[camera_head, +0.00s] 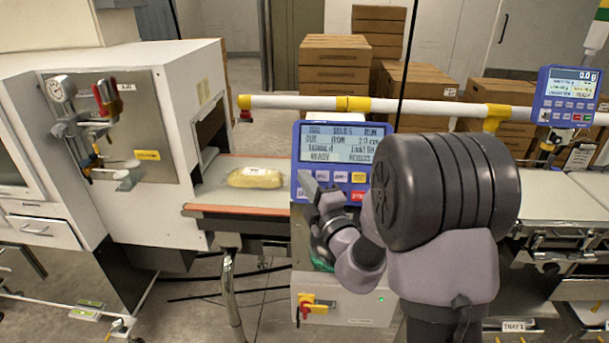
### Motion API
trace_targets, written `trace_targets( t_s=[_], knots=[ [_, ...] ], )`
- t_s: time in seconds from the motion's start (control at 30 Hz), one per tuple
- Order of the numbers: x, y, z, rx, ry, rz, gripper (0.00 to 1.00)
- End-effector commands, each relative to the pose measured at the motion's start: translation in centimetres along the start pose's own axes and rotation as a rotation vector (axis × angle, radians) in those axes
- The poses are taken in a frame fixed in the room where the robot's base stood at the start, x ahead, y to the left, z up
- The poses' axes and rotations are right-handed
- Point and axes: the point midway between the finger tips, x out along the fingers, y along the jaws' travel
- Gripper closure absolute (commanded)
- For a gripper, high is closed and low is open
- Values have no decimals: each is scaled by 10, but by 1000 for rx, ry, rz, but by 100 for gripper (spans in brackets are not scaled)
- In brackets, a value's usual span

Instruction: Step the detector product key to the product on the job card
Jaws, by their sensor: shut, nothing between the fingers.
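The blue detector panel (297,150) stands in the middle, with a lit screen (345,143) showing rows of text too blurred to read surely. Below the screen are white keys (340,177), a yellow key (358,177) and a red key (357,195). Their labels are too small to read, so I cannot tell which is the product key. My gripper (309,183) is shut and empty in front of the panel's lower left keys, hiding some of them. I cannot tell whether its tips touch a key. My arm covers the panel's right edge. I cannot make out a job card for certain.
A yellow pack (256,178) lies on the belt (230,199) left of the panel, by the white machine's opening. A white and yellow rail (420,106) runs behind the panel. A second blue panel (568,96) stands at right. Cartons (335,60) are stacked behind.

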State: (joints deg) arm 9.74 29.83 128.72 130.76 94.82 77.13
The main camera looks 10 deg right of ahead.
Motion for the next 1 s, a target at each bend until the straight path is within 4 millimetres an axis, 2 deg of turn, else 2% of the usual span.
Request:
trace_targets(
  t_s=[1.0],
  knots=[
    [8,-6,6,0,0,0,100]
  ],
)
